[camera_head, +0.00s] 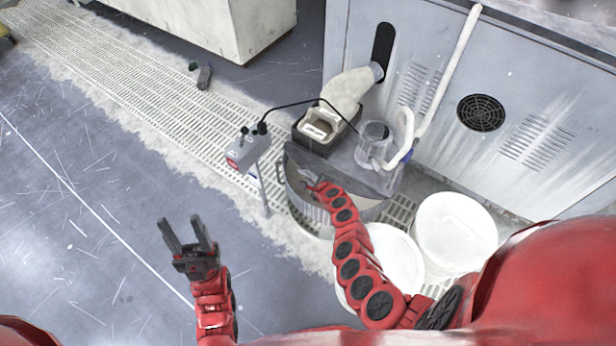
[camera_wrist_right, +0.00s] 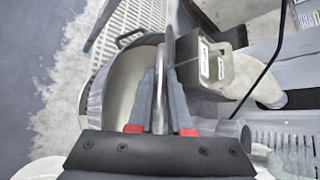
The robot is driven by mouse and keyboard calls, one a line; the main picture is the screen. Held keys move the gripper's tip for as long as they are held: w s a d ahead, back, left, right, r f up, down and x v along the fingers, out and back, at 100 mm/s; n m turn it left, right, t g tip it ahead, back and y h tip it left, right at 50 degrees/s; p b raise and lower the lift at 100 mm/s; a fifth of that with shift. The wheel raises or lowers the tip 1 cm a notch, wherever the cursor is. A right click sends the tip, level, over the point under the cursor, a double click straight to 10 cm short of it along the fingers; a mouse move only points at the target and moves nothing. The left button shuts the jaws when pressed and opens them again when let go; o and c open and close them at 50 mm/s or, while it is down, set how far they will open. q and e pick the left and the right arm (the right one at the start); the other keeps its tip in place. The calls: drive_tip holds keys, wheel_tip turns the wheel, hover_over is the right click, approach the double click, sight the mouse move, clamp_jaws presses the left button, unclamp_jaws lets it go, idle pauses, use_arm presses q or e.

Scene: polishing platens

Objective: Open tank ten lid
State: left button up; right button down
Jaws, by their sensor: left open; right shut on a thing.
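The tank (camera_head: 349,214) is a round grey metal drum beside the machine cabinet. In the right wrist view its pale inside and side handle (camera_wrist_right: 130,38) show on the left. A grey lid plate (camera_head: 296,160) stands raised and tilted at the tank's top. The right wrist view shows the lid edge-on (camera_wrist_right: 169,45) between my fingers. My right gripper (camera_head: 313,181) is shut on the lid's edge; its fingers (camera_wrist_right: 161,78) lie on both sides of it. My left gripper (camera_head: 181,221) is open and empty over the floor, left of the tank. No tank number is legible.
A pump (camera_head: 374,143) and a dark box with a pale filter sock (camera_head: 348,90) sit behind the lid. A grey control box (camera_head: 247,150) on a post stands left. White buckets (camera_head: 456,232) stand right.

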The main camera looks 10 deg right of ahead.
drive_tip(key=shift+w+d+r+p, duration=0.2)
drive_tip(key=shift+d+r+p, duration=0.05)
drive_tip(key=shift+r+p, duration=0.1)
drive_tip(key=shift+r, duration=0.1)
drive_tip(key=shift+w+d+r+m+g+y+p, duration=0.35)
drive_tip(key=shift+w+d+r+g+p, duration=0.25)
drive_tip(key=shift+w+d+r+p, duration=0.2)
drive_tip(key=shift+w+d+r, duration=0.4)
drive_tip(key=shift+w+r, duration=0.1)
drive_tip(key=w+d+r+m+g+y+b, duration=0.2)
drive_tip(key=w+d+r+b, duration=0.1)
drive_tip(key=w+d+b, duration=0.4)
drive_tip(key=shift+r+g+b, duration=0.4)
drive_tip(key=shift+b, duration=1.3)
